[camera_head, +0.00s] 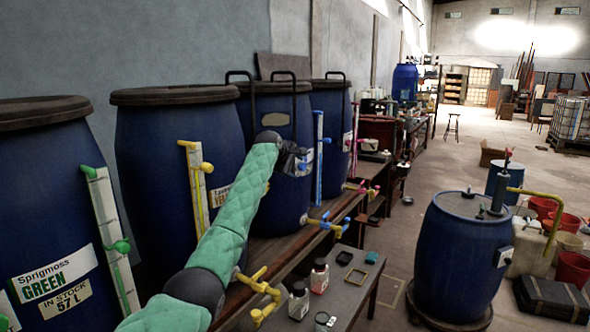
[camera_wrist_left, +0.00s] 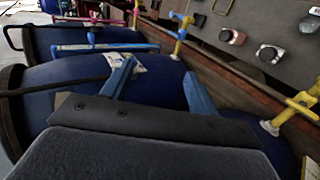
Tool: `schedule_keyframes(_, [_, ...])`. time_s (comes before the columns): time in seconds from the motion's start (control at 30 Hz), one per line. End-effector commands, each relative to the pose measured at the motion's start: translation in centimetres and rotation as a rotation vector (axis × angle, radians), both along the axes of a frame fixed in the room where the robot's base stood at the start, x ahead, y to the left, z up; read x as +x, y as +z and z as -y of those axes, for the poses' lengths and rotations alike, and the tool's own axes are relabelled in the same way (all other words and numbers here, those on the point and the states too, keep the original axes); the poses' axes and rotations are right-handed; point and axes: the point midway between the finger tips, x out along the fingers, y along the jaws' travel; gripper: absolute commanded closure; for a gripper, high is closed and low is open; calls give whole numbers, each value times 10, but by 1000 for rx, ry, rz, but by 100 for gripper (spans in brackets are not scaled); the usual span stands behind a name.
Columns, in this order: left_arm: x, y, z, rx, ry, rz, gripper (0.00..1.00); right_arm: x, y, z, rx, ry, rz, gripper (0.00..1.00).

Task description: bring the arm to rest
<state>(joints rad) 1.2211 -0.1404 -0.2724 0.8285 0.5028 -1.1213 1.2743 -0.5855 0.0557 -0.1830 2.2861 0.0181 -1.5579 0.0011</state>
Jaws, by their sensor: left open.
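My left arm comes in from the left in the head view, in a green padded sleeve, and reaches forward along the row of blue vats. Its dark left gripper (camera_head: 302,161) is in front of the third vat (camera_head: 262,185), near that vat's upper label. In the left wrist view the two blue fingers of the left gripper (camera_wrist_left: 161,84) are spread apart with nothing held between them. A blue vat (camera_wrist_left: 80,75) lies behind the fingers. I cannot tell whether the gripper touches the vat. My right gripper is in neither view.
Near vats (camera_head: 170,140) and a Sprigmoss Green vat (camera_head: 50,190) have gauges. A blue barrel with a pump (camera_head: 455,255) stands right; open floor lies beyond.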

Motion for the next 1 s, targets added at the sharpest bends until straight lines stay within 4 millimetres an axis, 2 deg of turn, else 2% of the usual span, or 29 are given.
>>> schedule_keyframes(0.43, [0, 0, 0, 19, -16, 13, 41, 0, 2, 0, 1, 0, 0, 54])
schedule_keyframes(0.77, [-6, -8, -4, 239, -190, 103, 41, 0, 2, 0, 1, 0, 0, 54])
schedule_keyframes(0.87, [-10, 0, -6, 316, -245, 145, 41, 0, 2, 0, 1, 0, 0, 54])
schedule_keyframes(1.0, [-20, 26, -7, 428, -321, 228, 41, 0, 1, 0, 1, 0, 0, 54])
